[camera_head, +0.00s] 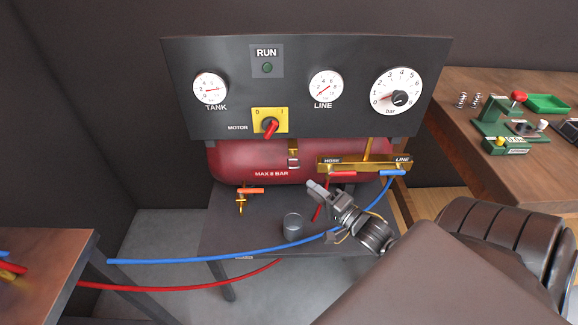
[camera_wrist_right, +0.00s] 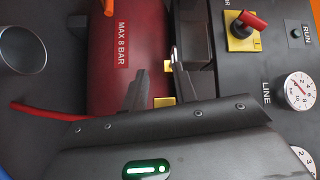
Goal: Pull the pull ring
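A small brass fitting with a grey, strap-like part (camera_head: 293,160) sits on the front of the red tank (camera_head: 235,160), under the dark gauge panel. I cannot make out a clear ring shape on it. My right gripper (camera_head: 313,187) is below and a little right of this fitting, apart from it in the head view. In the right wrist view, the two dark fingers of my right gripper (camera_wrist_right: 157,78) stand apart, with yellow brass pieces (camera_wrist_right: 165,101) showing between them. Nothing is visibly held. My left gripper is not in view.
The panel (camera_head: 340,120) carries several gauges and a red motor switch (camera_head: 270,126). A brass manifold (camera_head: 350,163) with red and blue levers is right of the fitting. A grey cup (camera_head: 293,226) stands on the lower table. Blue hose (camera_head: 200,257) and red hose cross the front.

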